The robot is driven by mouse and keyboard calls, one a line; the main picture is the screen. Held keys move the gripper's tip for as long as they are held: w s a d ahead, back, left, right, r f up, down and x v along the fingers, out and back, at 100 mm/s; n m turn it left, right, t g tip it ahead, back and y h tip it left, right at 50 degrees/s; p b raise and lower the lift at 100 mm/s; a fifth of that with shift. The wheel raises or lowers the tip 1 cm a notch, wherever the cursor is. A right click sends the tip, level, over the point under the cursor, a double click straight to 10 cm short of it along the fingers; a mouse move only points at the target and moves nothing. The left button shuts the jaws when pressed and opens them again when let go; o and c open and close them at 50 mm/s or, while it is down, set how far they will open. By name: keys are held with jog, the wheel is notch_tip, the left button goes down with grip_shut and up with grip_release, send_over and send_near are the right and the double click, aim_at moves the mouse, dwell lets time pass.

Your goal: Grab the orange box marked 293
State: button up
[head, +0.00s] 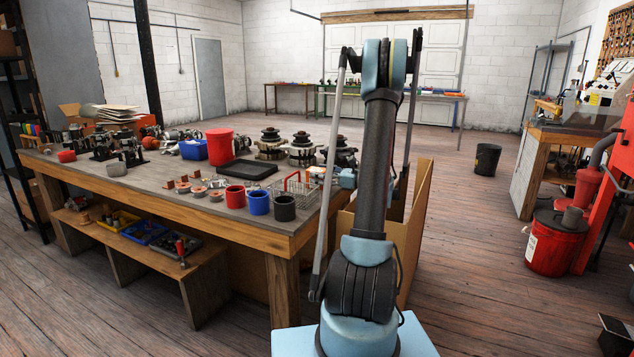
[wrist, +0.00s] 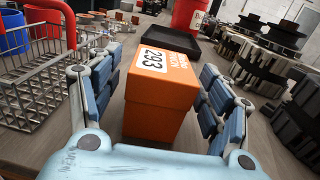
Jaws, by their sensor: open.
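The orange box (wrist: 160,100) with a white label marked 293 stands on the workbench in the middle of the wrist view. My gripper (wrist: 155,95) is open, with one blue-padded finger on each side of the box. The left finger looks close to the box's side; I cannot tell whether it touches. A gap shows between the box and the right finger.
A wire basket with red handles (wrist: 45,70) stands close left of my gripper. Metal alternator parts (wrist: 270,60) stand at right. A black tray (wrist: 155,45) lies behind the box, with a red container (wrist: 188,14) beyond. Red, blue and black cups (head: 258,201) stand near the bench's front edge.

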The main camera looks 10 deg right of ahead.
aim_at(308, 173)
jog(key=shift+x, duration=2.75)
jog(key=c, duration=1.2)
jog(key=shift+d, duration=0.1)
jog(key=shift+c, duration=0.3)
